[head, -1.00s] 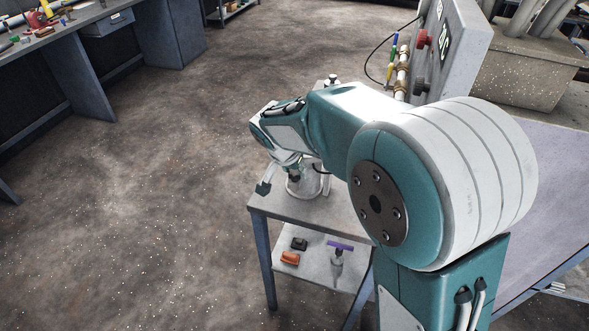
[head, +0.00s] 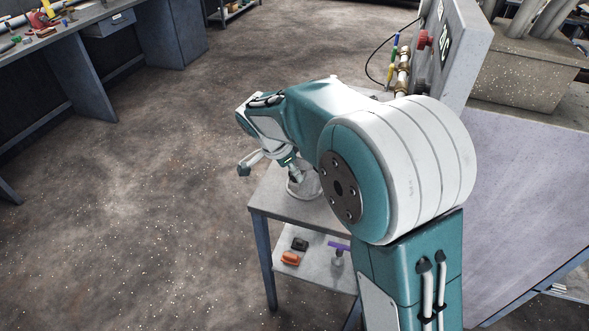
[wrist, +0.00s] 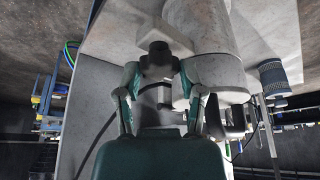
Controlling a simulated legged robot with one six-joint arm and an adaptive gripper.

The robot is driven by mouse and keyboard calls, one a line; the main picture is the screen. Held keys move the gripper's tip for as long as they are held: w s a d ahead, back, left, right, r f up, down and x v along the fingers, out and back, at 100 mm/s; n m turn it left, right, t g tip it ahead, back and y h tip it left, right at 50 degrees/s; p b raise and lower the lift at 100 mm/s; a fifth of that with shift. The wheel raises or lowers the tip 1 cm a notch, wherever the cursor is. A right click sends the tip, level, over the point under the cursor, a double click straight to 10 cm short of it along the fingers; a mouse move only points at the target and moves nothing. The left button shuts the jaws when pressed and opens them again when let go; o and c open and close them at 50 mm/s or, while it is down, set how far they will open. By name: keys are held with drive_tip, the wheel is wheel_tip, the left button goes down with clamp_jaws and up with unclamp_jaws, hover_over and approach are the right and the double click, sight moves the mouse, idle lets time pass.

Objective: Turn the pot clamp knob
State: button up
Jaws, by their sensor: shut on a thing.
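The pot (wrist: 205,35) is a pale grey cylinder on the small table (head: 268,195). Its lower part also shows in the head view (head: 304,187), partly behind my gripper. The pot clamp knob (wrist: 158,56) is a dark lobed part beside the pot in the wrist view. My gripper (wrist: 160,78) has its two teal fingers on either side of the knob and is shut on it. In the head view my wrist hides the knob.
A lower shelf (head: 315,268) holds an orange item (head: 290,258), a black item (head: 299,243) and a purple-topped item (head: 339,249). A grey panel with a red knob (head: 426,40) stands behind at the right. The floor to the left is clear.

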drive_tip(key=shift+a, duration=0.15)
drive_tip(key=o, duration=0.9)
drive_tip(key=shift+a, duration=0.15)
drive_tip(key=shift+r, duration=0.35)
drive_tip(key=v, duration=1.1)
drive_tip(key=shift+a, duration=0.3)
drive_tip(key=shift+s, duration=0.1)
